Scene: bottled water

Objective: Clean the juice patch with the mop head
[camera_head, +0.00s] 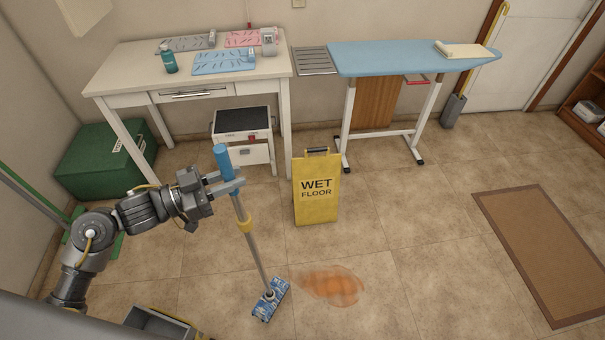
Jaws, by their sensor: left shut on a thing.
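The orange-brown juice patch (333,286) lies on the tiled floor at the lower middle. My left gripper (228,186) is shut on the mop pole just below the blue grip, and the pole tilts down to the right. My right gripper does not show.
A yellow wet floor sign (316,188) stands just behind the patch. A brown mat (548,248) lies at right. A bucket (160,322) is at the bottom left. A white table (190,80), a green box (105,160) and a blue ironing board (400,58) are behind. Floor right of the patch is clear.

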